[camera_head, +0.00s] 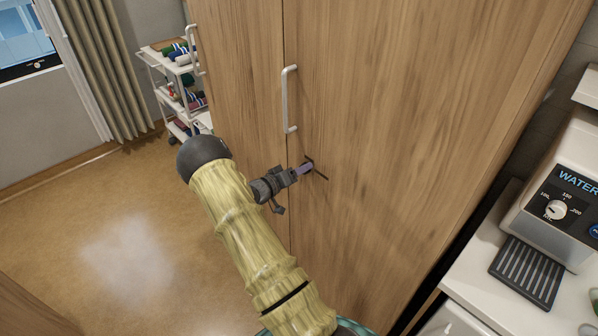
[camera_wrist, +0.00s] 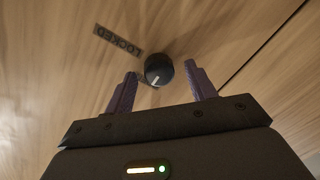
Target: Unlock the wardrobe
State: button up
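The wardrobe (camera_head: 400,130) is tall with wood-grain doors and a pale bar handle (camera_head: 287,100). In the wrist view a round black lock knob (camera_wrist: 159,70) with a white pointer mark sits on the door. A dark label reading "LOCKED" (camera_wrist: 118,41) is beside it, upside down in the picture. My gripper (camera_wrist: 160,80) is open, its two purple fingers on either side of the knob with gaps to it. In the head view my gripper (camera_head: 308,168) points at the door below the handle, and the knob is mostly hidden there.
A white trolley (camera_head: 158,62) with rolled items stands left of the wardrobe. A white counter (camera_head: 470,265) with a water dispenser (camera_head: 560,185) is on the right. The floor (camera_head: 120,220) at left is clear.

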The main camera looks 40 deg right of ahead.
jog(key=s+a+r+b, duration=0.1)
jog(key=a+r+b, duration=0.1)
jog(key=a, duration=1.5)
jog(key=shift+s+a+b, duration=0.15)
jog(key=shift+s+b, duration=0.05)
jog(key=shift+b, duration=0.6)
